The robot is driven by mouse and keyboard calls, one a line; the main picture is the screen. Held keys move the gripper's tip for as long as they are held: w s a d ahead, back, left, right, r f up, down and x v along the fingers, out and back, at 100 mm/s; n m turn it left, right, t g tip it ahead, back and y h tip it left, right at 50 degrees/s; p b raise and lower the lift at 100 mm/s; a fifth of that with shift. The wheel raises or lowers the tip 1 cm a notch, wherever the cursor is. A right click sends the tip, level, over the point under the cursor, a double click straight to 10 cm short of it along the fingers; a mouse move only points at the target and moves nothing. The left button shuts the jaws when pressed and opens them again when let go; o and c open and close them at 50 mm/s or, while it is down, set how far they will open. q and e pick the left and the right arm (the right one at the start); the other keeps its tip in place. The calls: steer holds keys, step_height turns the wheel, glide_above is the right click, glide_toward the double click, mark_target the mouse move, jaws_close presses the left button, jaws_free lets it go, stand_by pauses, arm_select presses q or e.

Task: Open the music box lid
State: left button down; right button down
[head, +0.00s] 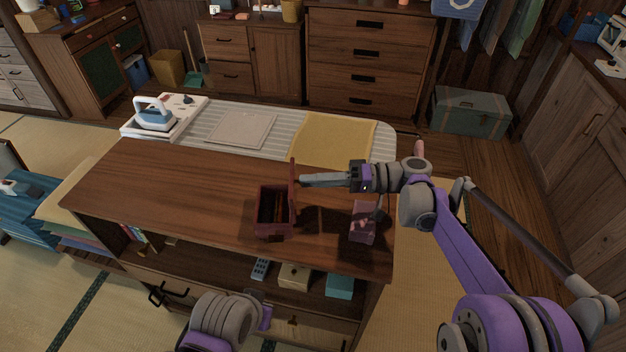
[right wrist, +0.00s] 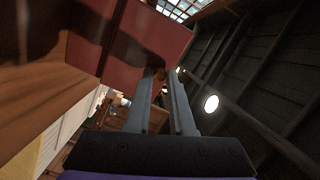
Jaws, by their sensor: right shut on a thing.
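The music box is a small dark red box (head: 268,232) on the wooden counter in the head view. Its lid (head: 293,178) stands about upright at the box's right side, and the dark inside shows. My right gripper (head: 302,181) reaches in from the right and is shut at the lid. In the right wrist view, the red lid (right wrist: 150,35) fills the upper left, and the narrow fingers (right wrist: 162,85) meet a small brownish bit at its edge. My left arm shows at the bottom of the head view; I cannot make out its fingers.
A small pink box (head: 362,228) stands right of the music box, under my right arm. An ironing mat behind the counter holds an iron (head: 154,117) and a yellow cloth (head: 333,138). The counter's left part is clear. Small boxes sit on the shelf below.

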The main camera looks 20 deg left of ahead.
steer(key=c, duration=0.8)
jaws_free()
steer(key=shift+d, duration=0.15)
steer(key=v, duration=1)
steer(key=shift+w+d, duration=0.1)
steer(key=shift+d, duration=0.2)
steer(key=shift+r, duration=0.1)
